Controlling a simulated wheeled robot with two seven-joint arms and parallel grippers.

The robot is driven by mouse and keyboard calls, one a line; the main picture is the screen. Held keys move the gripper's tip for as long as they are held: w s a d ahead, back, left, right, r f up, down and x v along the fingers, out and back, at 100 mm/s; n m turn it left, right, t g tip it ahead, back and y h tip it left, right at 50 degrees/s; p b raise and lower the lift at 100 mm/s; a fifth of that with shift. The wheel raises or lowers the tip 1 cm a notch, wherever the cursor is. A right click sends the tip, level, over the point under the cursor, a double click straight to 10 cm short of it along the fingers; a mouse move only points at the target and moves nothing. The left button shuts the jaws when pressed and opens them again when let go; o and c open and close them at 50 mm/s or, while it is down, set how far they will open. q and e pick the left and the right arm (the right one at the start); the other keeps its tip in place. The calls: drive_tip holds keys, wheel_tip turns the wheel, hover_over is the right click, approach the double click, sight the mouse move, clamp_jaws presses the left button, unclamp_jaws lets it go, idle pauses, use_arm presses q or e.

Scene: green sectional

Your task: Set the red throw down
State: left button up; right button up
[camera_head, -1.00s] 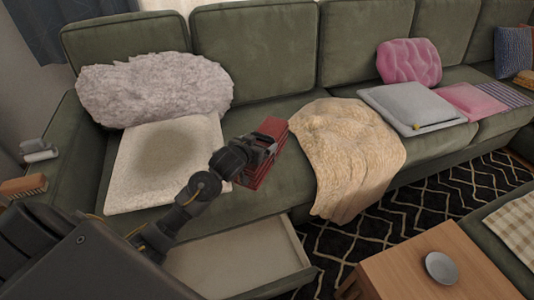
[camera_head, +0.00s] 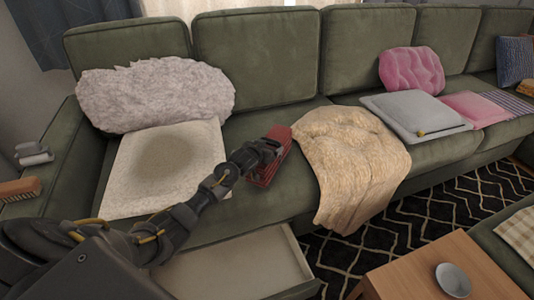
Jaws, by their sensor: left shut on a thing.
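The red throw (camera_head: 277,147) is a small folded dark-red bundle on or just above the green sofa seat, between a white square cushion and a cream blanket. I cannot tell whether it rests fully on the seat. My left gripper (camera_head: 268,150) is shut on the red throw at its upper left side and hides part of it. My left arm reaches in from the lower left. My right gripper is not in view.
The white cushion (camera_head: 185,160) lies left of the throw, with a fluffy grey pillow (camera_head: 155,92) behind. The cream blanket (camera_head: 345,150) drapes over the seat edge to the right. An open drawer (camera_head: 240,268) sticks out below. A wooden table (camera_head: 415,270) stands at the lower right.

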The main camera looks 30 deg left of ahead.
use_arm(q)
drive_tip(key=shift+f, duration=1)
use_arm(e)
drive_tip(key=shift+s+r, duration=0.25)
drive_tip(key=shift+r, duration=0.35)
use_arm(q)
drive_tip(key=shift+f, duration=0.1)
drive_tip(key=shift+f, duration=0.1)
drive_tip(key=o, duration=1.5)
drive_tip(key=shift+s, duration=0.1)
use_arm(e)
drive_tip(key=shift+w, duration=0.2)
